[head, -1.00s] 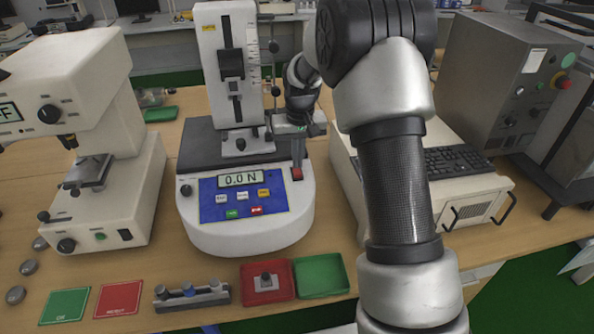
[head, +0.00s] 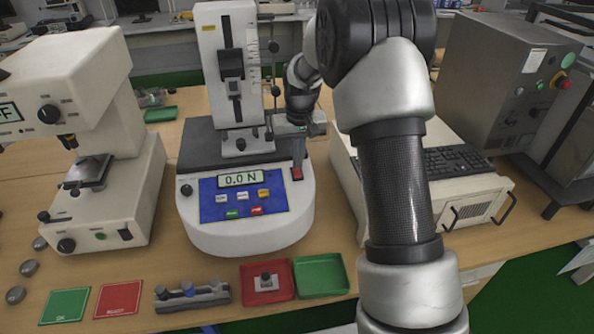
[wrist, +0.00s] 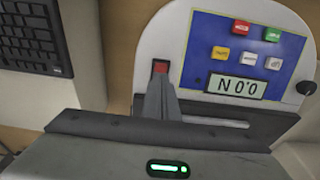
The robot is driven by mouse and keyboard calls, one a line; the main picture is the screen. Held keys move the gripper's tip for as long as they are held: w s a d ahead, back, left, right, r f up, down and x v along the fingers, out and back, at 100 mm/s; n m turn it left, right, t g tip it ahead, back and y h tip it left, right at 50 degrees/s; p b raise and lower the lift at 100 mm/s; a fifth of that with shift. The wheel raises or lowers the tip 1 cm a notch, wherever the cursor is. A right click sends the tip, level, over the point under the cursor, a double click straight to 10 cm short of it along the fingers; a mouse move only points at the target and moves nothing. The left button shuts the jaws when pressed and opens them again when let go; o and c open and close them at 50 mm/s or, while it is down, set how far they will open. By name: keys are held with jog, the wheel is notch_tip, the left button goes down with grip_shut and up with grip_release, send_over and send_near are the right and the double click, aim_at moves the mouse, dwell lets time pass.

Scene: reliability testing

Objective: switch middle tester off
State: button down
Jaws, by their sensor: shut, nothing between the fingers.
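The middle tester (head: 250,232) is a white force-testing machine with a blue panel and a display (head: 240,179) reading 0.0 N, so it is lit. A red switch (head: 297,173) sits at the right of the panel; it also shows in the wrist view (wrist: 160,67). My gripper (head: 299,160) is shut and empty, pointing down with its fingertips right at the switch. In the wrist view the closed fingers (wrist: 160,85) overlap the switch's near edge. I cannot tell whether they touch it.
A white tester (head: 100,200) stands at the left and a grey metal cabinet (head: 490,80) at the right. A keyboard (head: 455,160) lies on a beige unit right of the middle tester. Red (head: 255,292) and green (head: 320,291) trays lie in front.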

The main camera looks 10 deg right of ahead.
aim_at(298, 174)
jog(key=shift+f+b, duration=0.85)
jog(key=shift+f, duration=0.4)
dwell(0.6)
jog(key=shift+r, duration=0.1)
notch_tip(298, 174, up, 7)
jog(key=p, duration=0.4)
jog(key=shift+p, duration=0.35)
dwell(0.3)
